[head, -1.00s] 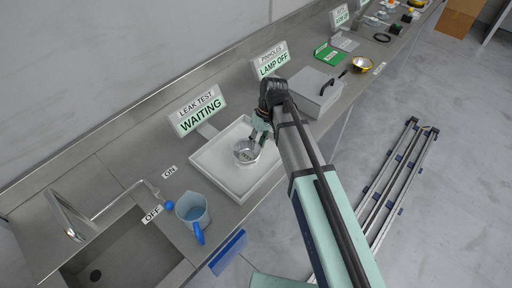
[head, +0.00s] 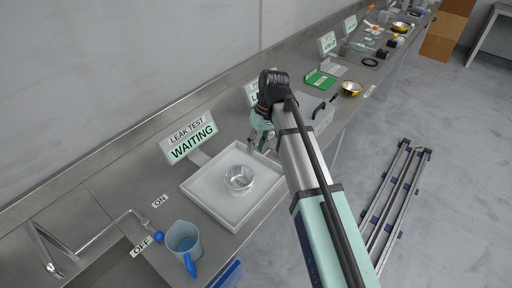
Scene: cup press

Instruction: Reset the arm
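My arm reaches from the lower right up over the counter. My gripper (head: 264,148) is above the back right part of the white tray, its two fingers apart and nothing between them. A clear cup (head: 239,179) stands in the white tray (head: 206,201), to the left of and below the gripper, apart from it. The leak test sign (head: 190,141) behind the tray reads WAITING.
A blue-handled jug (head: 184,243) stands by the sink and tap (head: 46,249) at lower left. A grey box (head: 318,108) lies right of my arm, with a green board (head: 319,78) and a yellow-rimmed dish (head: 351,88) beyond. The floor at right has rails (head: 402,195).

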